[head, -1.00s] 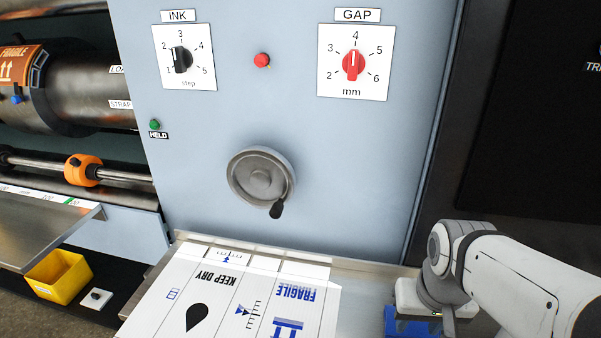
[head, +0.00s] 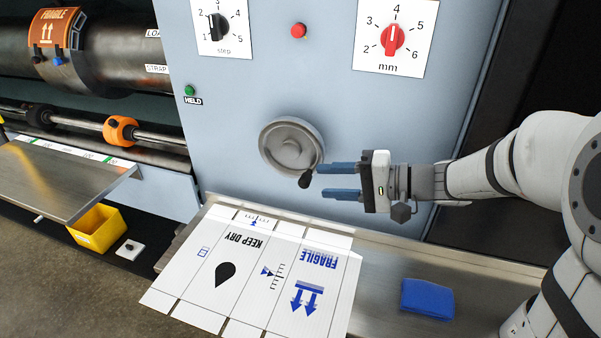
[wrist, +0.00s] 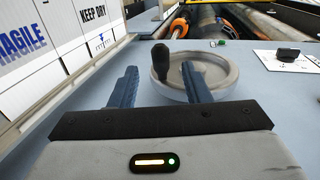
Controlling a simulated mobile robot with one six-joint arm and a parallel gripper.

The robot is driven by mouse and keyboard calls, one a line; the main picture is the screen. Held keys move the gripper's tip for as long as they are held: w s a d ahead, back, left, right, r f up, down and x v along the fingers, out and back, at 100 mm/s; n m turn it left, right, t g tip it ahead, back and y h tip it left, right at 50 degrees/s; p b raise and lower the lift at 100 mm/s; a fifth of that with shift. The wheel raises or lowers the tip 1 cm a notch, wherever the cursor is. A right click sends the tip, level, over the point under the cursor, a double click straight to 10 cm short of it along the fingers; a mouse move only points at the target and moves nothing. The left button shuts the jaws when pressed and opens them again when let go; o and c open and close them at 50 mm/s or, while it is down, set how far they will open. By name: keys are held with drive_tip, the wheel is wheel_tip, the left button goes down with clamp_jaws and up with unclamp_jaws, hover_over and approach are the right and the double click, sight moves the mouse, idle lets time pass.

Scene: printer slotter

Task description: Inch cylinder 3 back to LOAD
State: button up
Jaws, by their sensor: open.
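The grey handwheel (head: 291,146) is on the pale blue panel, with its black crank knob (head: 305,180) at the lower right of the rim. My gripper (head: 341,179) is open, its blue fingers pointing left, just right of the knob. In the wrist view the handwheel (wrist: 210,68) is ahead and the knob (wrist: 162,60) stands between the lines of the fingers (wrist: 160,88); I cannot tell whether they touch it. The dark printing cylinder (head: 110,45) at the upper left carries an orange FRAGILE plate (head: 52,28). LOAD (head: 153,33) and STRAP (head: 156,69) labels are beside it.
A printed box sheet (head: 260,270) and blue cloth (head: 427,299) lie on the metal shelf. A yellow bin (head: 95,228) is at lower left.

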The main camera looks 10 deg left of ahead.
sight(290, 152)
drive_tip(key=x, duration=0.7)
drive_tip(key=shift+a, duration=0.3)
drive_tip(key=shift+f, duration=0.1)
drive_tip(key=shift+c, duration=0.4)
clamp_jaws()
